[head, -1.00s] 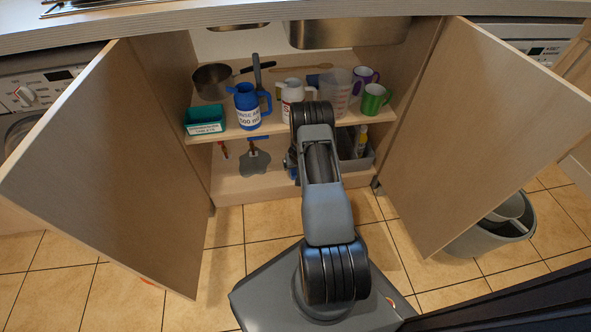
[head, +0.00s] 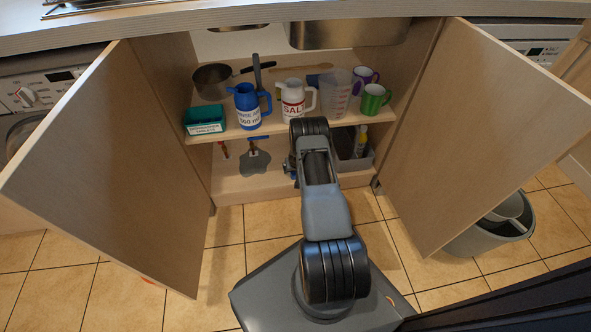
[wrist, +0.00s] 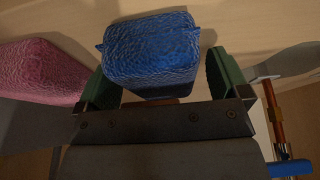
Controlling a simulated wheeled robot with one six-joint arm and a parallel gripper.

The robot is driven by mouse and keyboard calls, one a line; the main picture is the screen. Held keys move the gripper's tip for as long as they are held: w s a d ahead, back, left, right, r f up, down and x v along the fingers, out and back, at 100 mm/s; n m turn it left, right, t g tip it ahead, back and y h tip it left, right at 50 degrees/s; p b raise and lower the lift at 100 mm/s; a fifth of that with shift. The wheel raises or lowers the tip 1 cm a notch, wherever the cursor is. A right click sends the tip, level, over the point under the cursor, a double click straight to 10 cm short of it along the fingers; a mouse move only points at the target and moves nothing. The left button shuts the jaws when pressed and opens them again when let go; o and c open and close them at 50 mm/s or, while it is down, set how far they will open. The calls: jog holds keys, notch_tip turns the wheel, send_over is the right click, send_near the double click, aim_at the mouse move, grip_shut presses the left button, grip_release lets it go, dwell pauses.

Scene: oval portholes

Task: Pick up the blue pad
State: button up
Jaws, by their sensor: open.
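The blue pad (wrist: 152,48) has a rough, textured surface and lies on the wooden board in the wrist view. My gripper (wrist: 163,84) is open, with one green finger on each side of the pad's near end. A small gap shows beside each finger, and nothing is held. In the head view my arm reaches into the lower part of the open cupboard and hides the gripper and most of what is around it. I cannot make out the blue pad for certain there.
A pink pad (wrist: 40,72) lies just left of my left finger. A copper-coloured tool (wrist: 278,122) is close on the right. Above my arm, the shelf (head: 270,128) holds a blue jug (head: 247,108), a SALT jug (head: 293,100) and mugs. Open doors (head: 110,170) flank the cupboard.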

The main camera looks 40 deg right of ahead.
jog(key=shift+c, duration=0.4)
jog(key=c, duration=0.9)
